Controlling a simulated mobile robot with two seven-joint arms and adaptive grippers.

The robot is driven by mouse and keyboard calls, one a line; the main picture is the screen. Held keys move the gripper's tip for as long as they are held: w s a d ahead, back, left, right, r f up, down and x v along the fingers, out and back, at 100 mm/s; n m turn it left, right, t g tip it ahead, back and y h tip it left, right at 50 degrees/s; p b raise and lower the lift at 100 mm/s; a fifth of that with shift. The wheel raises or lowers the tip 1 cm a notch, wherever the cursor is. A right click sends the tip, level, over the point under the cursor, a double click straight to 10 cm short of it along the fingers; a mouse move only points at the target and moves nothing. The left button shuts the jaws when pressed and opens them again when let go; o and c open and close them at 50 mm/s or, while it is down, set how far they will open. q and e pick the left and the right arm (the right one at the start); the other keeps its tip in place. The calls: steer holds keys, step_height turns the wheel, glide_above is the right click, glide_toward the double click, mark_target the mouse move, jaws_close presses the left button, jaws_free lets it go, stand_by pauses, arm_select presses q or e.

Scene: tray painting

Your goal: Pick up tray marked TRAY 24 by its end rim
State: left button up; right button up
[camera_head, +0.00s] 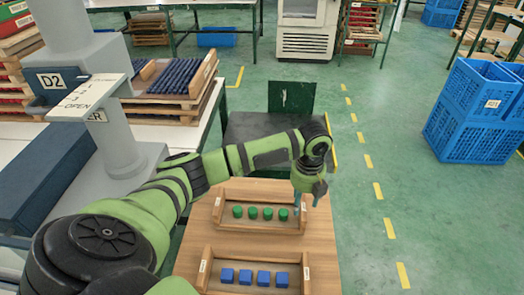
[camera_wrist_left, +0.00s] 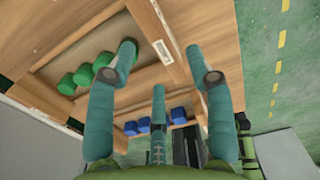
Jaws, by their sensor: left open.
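A wooden tray with several green cylinders (camera_head: 259,230) lies on the wooden table. A second wooden tray with several blue cubes (camera_head: 205,268) lies nearer the front. Both have small white labels on their end rims, too small to read, so I cannot tell which is TRAY 24. My left gripper (camera_head: 307,202) is open and points down at the right end of the green-cylinder tray. In the left wrist view, the fingers of my gripper (camera_wrist_left: 166,76) spread around that tray's labelled end rim (camera_wrist_left: 152,22); I cannot tell if they touch it. My right gripper is out of view.
The wooden table (camera_head: 325,240) has bare room right of the trays. A grey pillar with signs (camera_head: 110,120) and a dark blue box (camera_head: 45,180) stand at left. Blue crates (camera_head: 475,110) stand on the green floor at right.

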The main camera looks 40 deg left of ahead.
mark_target(301, 206)
arm_select(q)
steer(key=shift+f, duration=0.5)
steer(key=f, duration=0.3)
steer(key=shift+w+a+p, duration=0.2)
steer(key=shift+w+p, duration=0.05)
steer(key=shift+p, duration=0.15)
steer(key=shift+f, duration=1)
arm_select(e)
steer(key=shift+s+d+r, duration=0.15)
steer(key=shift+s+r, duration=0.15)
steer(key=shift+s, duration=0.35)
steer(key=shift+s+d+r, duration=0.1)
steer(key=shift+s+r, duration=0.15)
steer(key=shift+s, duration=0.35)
